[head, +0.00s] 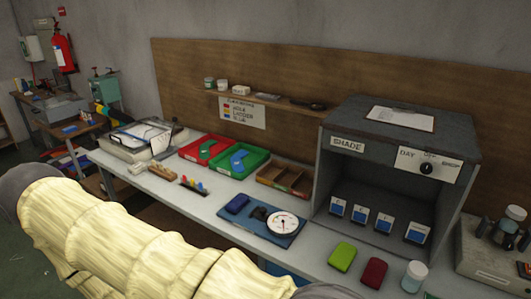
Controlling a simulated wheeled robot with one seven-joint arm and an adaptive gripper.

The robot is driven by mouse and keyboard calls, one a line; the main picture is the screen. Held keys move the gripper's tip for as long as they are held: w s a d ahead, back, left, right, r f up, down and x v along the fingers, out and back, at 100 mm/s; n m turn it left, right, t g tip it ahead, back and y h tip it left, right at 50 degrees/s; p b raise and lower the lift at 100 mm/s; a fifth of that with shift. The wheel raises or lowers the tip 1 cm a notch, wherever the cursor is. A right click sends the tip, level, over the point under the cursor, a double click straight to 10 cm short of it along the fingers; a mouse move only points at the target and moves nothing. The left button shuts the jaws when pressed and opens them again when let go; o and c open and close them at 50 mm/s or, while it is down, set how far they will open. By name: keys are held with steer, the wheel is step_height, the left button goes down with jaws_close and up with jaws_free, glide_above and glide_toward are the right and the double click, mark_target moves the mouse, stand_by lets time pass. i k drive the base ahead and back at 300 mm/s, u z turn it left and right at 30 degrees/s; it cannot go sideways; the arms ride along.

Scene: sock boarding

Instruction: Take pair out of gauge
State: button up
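The gauge is a round white dial (283,222) on a blue base plate (258,232) on the bench. A small black part (261,213) stands just left of the dial. A dark blue folded item (237,204), perhaps the pair, is at the plate's left end. I cannot tell whether it is gripped in the gauge or only rests there. My cream-coloured arm crosses the lower left foreground, in front of the bench. My gripper is out of view.
Right of the gauge are a green item (342,256), a dark red item (373,272) and a white-capped jar (414,276). A grey shade cabinet (455,137) stands behind them. Red (187,152) and green (262,158) trays and a brown divided box (270,181) lie behind the gauge.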

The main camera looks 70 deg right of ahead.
mark_target(235, 205)
steer(key=k, duration=0.25)
steer(key=z, duration=0.75)
